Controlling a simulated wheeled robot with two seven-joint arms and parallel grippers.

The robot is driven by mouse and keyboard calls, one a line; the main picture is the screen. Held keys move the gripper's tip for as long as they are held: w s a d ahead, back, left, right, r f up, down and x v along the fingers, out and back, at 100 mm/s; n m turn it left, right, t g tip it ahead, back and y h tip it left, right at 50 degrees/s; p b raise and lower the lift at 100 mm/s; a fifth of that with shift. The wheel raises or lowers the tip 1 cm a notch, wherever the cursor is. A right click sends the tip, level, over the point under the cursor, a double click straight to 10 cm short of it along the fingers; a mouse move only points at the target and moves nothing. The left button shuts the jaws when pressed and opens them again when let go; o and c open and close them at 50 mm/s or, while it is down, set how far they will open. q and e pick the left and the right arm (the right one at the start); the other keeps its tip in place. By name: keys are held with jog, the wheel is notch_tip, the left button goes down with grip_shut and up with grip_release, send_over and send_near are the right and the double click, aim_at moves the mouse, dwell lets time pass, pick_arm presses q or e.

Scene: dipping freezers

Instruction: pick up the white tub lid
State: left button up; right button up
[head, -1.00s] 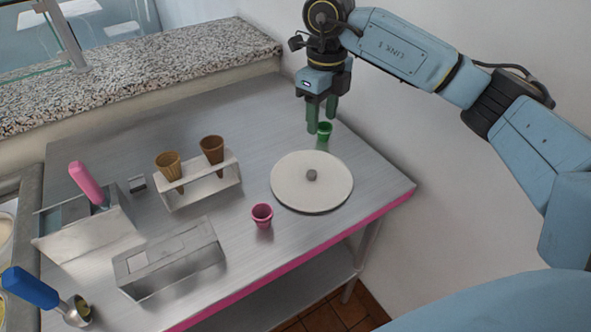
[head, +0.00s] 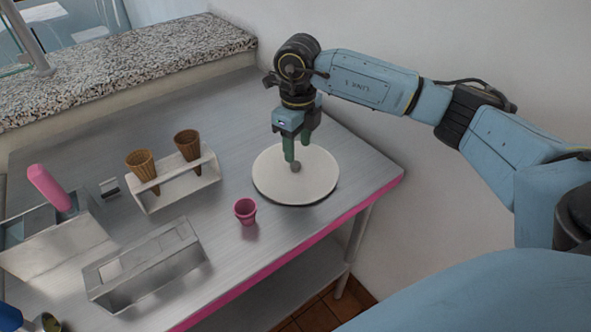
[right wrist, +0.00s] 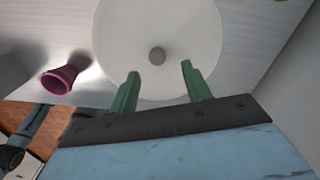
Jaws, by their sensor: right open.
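The white tub lid (head: 275,187) is a flat round disc with a small grey knob (head: 295,166) at its middle. It lies on the steel table near the right corner. My right gripper (head: 297,152) is over the lid, its green fingers pointing down by the knob. In the right wrist view the lid (right wrist: 195,35) fills the upper middle, and its knob (right wrist: 156,56) shows ahead of and between the open fingertips (right wrist: 159,69). The fingers do not hold the knob.
A pink cup (head: 245,211) stands just left of the lid. Further left are a cone stand (head: 182,190) with two cones, a steel box (head: 145,265) and a pink-handled scoop (head: 50,187). A stone ledge (head: 130,67) runs behind; a white wall rises right.

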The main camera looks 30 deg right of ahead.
aim_at(296, 164)
jog(key=f, duration=0.5)
jog(key=shift+a, duration=0.2)
jog(key=shift+r, duration=0.1)
jog(key=shift+c, duration=0.2)
grip_shut()
